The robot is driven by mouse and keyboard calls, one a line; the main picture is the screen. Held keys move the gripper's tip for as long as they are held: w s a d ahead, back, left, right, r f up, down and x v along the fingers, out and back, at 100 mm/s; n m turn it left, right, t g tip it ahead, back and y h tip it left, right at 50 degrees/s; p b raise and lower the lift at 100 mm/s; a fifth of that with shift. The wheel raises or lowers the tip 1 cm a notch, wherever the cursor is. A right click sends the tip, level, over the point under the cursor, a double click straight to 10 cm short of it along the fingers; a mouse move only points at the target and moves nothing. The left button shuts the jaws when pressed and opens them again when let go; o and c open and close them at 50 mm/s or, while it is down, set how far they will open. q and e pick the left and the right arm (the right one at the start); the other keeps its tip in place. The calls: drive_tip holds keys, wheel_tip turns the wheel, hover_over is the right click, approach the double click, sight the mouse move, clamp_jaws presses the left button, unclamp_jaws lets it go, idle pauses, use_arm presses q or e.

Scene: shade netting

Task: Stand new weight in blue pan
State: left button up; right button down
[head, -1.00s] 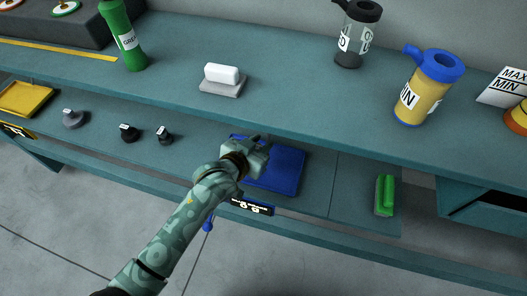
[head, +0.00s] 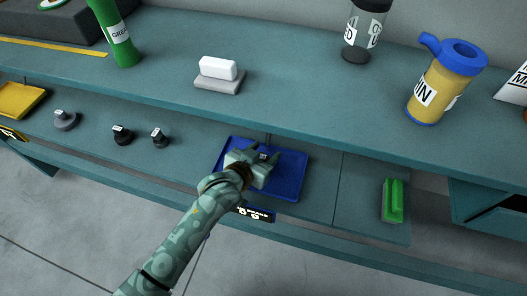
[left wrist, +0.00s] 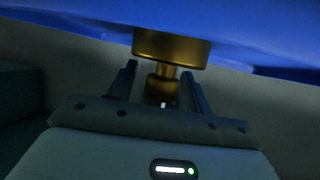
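The blue pan (head: 290,188) is a shallow tray on the lower shelf; its blue surface fills the top of the left wrist view (left wrist: 260,30). My left gripper (head: 264,154) is over the pan, with a small dark-topped weight between its fingers. In the left wrist view the weight (left wrist: 172,46) is brass, with a wide body, a narrow neck and a knob. The gripper's fingers (left wrist: 160,80) stand either side of the knob, with a visible gap on the left one. The weight's body is close against the blue; I cannot tell if it touches. My right gripper is not in view.
Dark and grey weights (head: 122,135) stand left on the lower shelf, beyond them a yellow pan (head: 20,98). A green brush-like block (head: 393,200) is at the right. The upper shelf above holds a green bottle (head: 118,35), a white block (head: 218,68) and a yellow jug (head: 440,85).

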use_arm(q)
drive_tip(key=shift+r, duration=0.1)
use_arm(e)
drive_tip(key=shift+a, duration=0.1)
use_arm(q)
drive_tip(key=shift+s+a+r+p, duration=0.15)
drive_tip(key=shift+s+r+p, duration=0.05)
drive_tip(key=shift+r+p, duration=0.1)
drive_tip(key=p+v, duration=0.5)
drive_tip(key=v, duration=0.6)
drive_tip(key=shift+s, duration=0.2)
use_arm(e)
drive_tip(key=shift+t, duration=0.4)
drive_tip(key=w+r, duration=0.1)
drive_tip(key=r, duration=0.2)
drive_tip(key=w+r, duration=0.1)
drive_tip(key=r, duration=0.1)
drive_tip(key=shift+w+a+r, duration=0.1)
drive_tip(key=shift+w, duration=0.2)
